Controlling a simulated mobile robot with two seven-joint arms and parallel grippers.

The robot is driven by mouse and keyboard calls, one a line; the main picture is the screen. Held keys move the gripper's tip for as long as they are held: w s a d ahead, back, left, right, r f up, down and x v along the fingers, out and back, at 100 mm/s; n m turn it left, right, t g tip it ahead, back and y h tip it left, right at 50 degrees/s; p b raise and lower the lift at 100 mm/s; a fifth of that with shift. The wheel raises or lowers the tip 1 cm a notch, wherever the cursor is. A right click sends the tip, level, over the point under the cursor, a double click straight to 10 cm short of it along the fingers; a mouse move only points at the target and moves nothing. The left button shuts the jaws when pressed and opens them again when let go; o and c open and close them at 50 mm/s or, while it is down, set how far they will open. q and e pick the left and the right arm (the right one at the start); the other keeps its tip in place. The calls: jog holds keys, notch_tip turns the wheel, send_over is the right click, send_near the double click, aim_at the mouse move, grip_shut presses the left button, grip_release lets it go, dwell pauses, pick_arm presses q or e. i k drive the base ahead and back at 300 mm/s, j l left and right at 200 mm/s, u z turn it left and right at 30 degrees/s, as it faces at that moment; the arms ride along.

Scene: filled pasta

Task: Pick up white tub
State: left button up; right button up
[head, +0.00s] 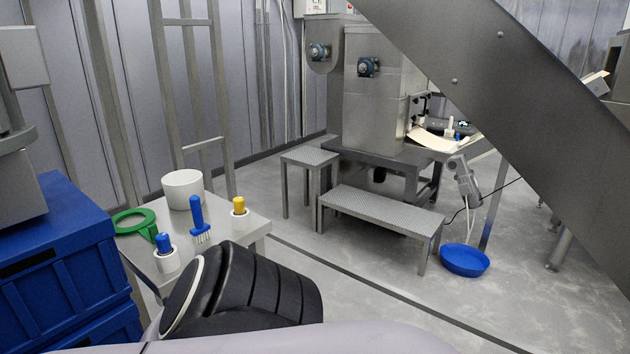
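The white tub (183,189) is a plain round container with an open top. It stands upright at the back of a small light table (229,220) on the left in the head view. Nothing is touching it from above. Neither of my grippers shows in the head view.
Blue crates (62,262) stand left. A black ribbed part hides the table's near side. Steel steps (382,211) stand right.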

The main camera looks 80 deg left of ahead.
aim_at(184, 190)
jog(key=u, duration=3.35)
jog(key=i+l+z, duration=0.1)
jog(key=z, duration=0.35)
jog(key=i+l+z, duration=0.2)
jog(key=z, duration=0.25)
jog(key=i+l+z, duration=0.1)
jog(key=z, duration=0.35)
